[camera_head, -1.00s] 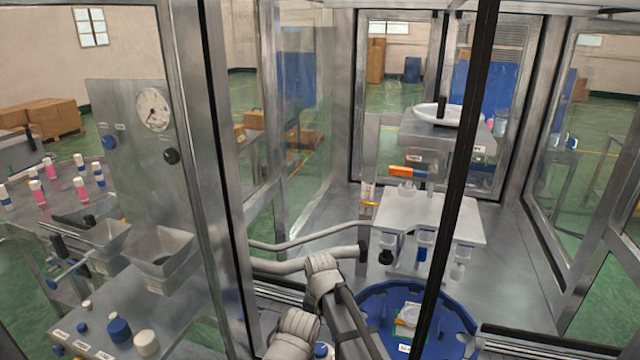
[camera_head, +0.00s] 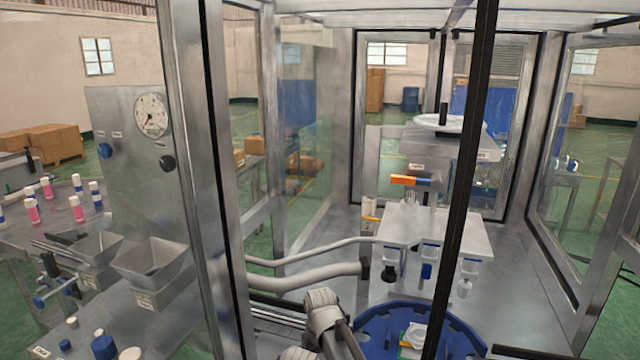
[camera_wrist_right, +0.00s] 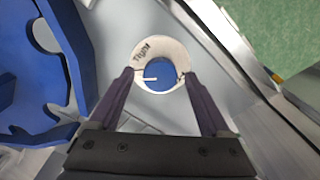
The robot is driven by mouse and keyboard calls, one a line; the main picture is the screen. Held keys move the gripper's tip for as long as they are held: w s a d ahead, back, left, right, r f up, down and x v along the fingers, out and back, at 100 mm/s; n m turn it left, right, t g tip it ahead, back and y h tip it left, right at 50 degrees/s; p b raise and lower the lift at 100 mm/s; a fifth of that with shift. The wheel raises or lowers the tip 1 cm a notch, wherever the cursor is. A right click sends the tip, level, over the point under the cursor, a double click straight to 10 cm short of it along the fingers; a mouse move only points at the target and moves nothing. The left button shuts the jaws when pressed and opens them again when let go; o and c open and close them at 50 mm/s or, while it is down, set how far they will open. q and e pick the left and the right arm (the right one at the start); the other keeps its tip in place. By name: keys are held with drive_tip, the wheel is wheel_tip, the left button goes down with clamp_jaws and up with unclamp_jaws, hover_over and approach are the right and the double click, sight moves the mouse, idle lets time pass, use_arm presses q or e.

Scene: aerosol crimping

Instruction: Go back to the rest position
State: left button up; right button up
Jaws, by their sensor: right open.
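My right gripper (camera_wrist_right: 158,78) is open in the right wrist view, with its two dark purple fingers apart. A white round piece with lettering and a blue centre (camera_wrist_right: 145,52) shows between and just beyond the fingertips. I cannot tell how far below the fingers it lies, but neither finger is closed on it. In the head view, grey links of one of my arms show at the bottom centre. No gripper jaws show there, and my left gripper is out of view.
A blue notched wheel (camera_head: 372,322) stands low in the enclosure, also at left in the wrist view (camera_wrist_right: 75,60). Behind it is a white plate (camera_head: 425,228) with nozzles. A dark upright post (camera_head: 465,160) crosses in front. Hoppers (camera_head: 155,262) and bottles stand outside at left.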

drive_tip(key=n, duration=1.1)
drive_tip(key=shift+s, duration=0.15)
idle(0.3)
